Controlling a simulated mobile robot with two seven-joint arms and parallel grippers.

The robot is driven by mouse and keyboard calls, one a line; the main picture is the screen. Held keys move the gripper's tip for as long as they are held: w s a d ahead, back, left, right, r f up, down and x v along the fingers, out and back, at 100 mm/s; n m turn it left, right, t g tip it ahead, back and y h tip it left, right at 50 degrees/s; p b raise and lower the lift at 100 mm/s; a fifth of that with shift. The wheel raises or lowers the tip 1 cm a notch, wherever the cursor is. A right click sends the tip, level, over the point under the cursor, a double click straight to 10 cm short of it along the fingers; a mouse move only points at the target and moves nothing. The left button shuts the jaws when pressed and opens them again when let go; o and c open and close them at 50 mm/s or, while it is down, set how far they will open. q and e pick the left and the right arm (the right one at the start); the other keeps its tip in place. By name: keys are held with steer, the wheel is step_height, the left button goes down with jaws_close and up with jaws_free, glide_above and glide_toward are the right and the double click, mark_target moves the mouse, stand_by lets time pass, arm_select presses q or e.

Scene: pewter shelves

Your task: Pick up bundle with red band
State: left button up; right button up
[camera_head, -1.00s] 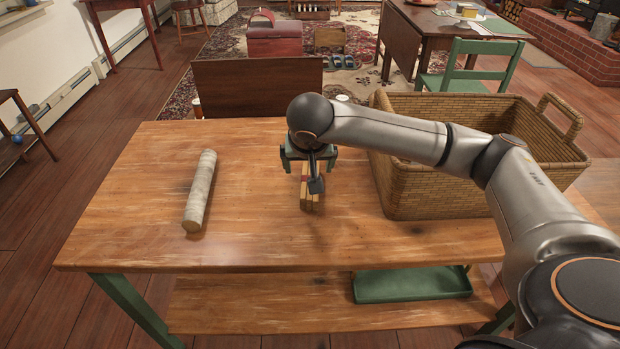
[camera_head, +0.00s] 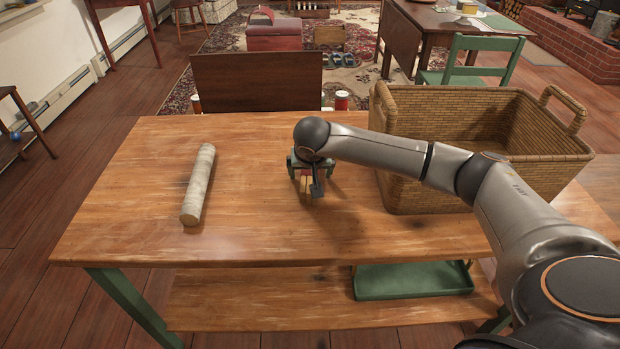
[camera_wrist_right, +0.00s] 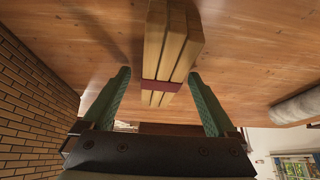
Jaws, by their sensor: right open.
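The bundle with the red band (camera_head: 306,185) is a small group of light wooden sticks lying on the wooden table (camera_head: 130,215), mostly hidden under my right gripper in the head view. In the right wrist view the bundle (camera_wrist_right: 168,50) shows clearly, with the dark red band around its lower part. My right gripper (camera_head: 306,180) is just above the table at the bundle. In the right wrist view its two green fingers (camera_wrist_right: 158,95) are open, one on each side of the banded part, with gaps between fingers and sticks. My left gripper is not in view.
A pale grey-white roll (camera_head: 198,185) lies on the left of the table. A large wicker basket (camera_head: 440,180) stands on the right, close beside my right arm. A green tray (camera_head: 412,281) is on the lower shelf. The table's front left is clear.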

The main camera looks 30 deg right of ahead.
jaws_close()
stand_by(0.7)
